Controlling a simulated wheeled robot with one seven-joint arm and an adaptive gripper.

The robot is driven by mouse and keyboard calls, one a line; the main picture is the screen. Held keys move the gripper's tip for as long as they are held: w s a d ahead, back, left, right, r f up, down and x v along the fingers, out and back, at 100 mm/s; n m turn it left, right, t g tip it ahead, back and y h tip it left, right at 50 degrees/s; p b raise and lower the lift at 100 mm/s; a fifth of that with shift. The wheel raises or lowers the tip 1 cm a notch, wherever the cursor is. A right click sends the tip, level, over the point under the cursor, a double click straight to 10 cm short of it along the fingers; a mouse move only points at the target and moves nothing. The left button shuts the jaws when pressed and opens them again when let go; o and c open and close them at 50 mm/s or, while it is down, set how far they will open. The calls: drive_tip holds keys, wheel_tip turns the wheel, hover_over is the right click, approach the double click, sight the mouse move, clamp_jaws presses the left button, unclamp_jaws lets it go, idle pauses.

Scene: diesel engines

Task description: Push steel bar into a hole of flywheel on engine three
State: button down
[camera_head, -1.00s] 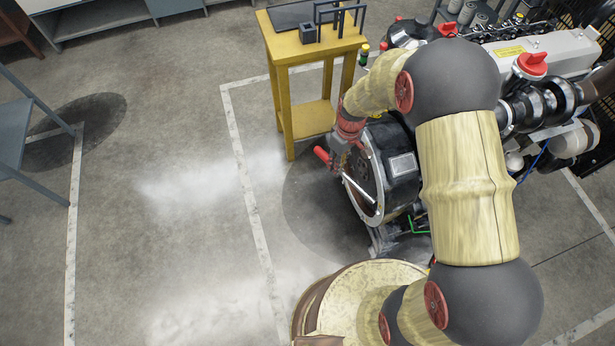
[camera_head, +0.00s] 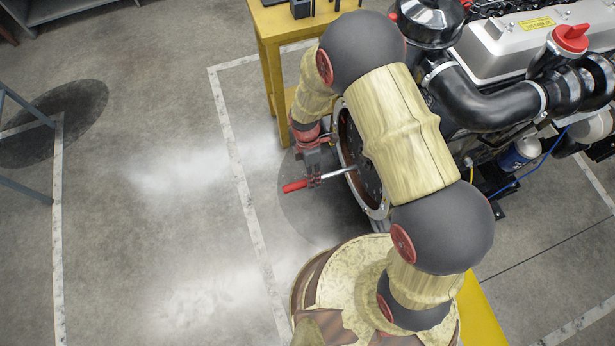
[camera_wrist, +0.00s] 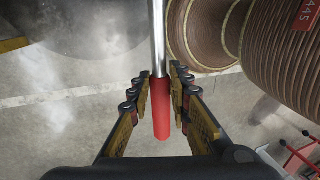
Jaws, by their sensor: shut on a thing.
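The steel bar (camera_head: 335,174) is a shiny rod with a red handle (camera_head: 295,186). My gripper (camera_head: 311,168) is shut on it at the handle. In the wrist view, the red handle (camera_wrist: 161,115) lies between my gripper's fingers (camera_wrist: 161,88), and the bare rod (camera_wrist: 158,35) runs out past the top edge. In the head view, the rod points right, and its far end meets the flywheel (camera_head: 347,140) in the picture. I cannot tell whether the tip is in a hole. My arm hides part of the flywheel on the engine (camera_head: 530,45).
A yellow table (camera_head: 285,22) stands behind my gripper, with dark items on top. Black pipes (camera_head: 490,110) run along the engine at the right. The concrete floor (camera_head: 165,130) to the left is clear. A blue-grey frame (camera_head: 25,110) stands at the far left edge.

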drive_tip(key=shift+w+d, duration=0.3)
drive_tip(key=shift+d, duration=0.75)
drive_tip(key=shift+w+d, duration=0.3)
drive_tip(key=shift+d, duration=0.7)
drive_tip(key=shift+w+d, duration=0.3)
drive_tip(key=shift+d, duration=0.75)
